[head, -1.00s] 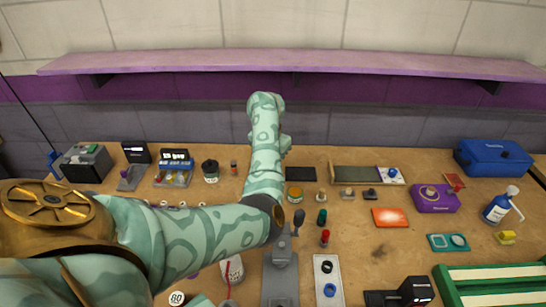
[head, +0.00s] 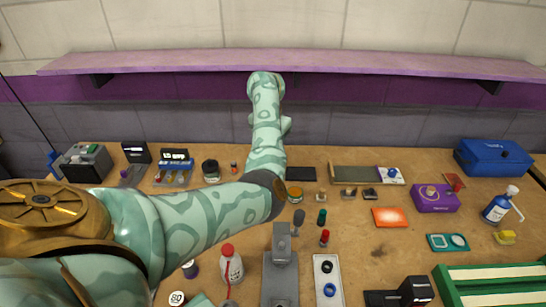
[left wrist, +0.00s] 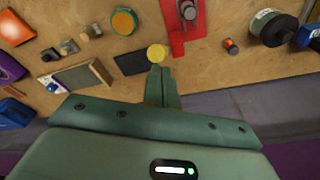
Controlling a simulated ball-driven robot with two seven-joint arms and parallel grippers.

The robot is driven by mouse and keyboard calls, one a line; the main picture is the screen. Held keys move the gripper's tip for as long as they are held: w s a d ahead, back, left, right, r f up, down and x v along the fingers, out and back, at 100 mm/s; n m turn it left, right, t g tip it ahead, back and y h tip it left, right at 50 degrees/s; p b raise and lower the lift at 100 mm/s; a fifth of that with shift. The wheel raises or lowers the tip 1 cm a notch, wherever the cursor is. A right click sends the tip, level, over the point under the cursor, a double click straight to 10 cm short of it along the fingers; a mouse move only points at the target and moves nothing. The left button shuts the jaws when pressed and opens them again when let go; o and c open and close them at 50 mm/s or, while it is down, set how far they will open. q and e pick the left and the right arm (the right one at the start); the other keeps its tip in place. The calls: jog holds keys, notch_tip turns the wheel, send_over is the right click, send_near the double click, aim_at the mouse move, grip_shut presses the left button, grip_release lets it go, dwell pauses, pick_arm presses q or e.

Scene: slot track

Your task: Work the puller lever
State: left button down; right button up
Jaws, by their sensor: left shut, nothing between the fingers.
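No part is plainly marked as the puller lever. A grey upright fitting (head: 282,243) stands on a grey plate in the head view, below my left arm's elbow. A red plate (left wrist: 176,42) carrying a grey metal fitting (left wrist: 188,10) shows at the top of the left wrist view; my arm seems to cover it in the head view. My left gripper (left wrist: 159,72) is shut and empty, its fingertips just short of a yellow disc (left wrist: 157,53) in the picture, apart from the red plate. It is hidden in the head view. My right gripper is not in view.
An orange-lidded can (head: 295,194) and a black mat (head: 301,174) lie right of my forearm. Several small pegs, a white plate with rings (head: 328,280) and a red-capped bottle (head: 231,266) stand nearer. A purple shelf (head: 300,62) runs above the bench.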

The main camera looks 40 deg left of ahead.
pick_arm(q)
jog(key=shift+w+a+r, duration=0.1)
jog(key=shift+a+r, duration=0.05)
jog(key=shift+r, duration=0.1)
jog(key=w+a+r+b, duration=0.3)
jog(key=r, duration=0.5)
jog(key=shift+w, duration=0.4)
dwell(0.7)
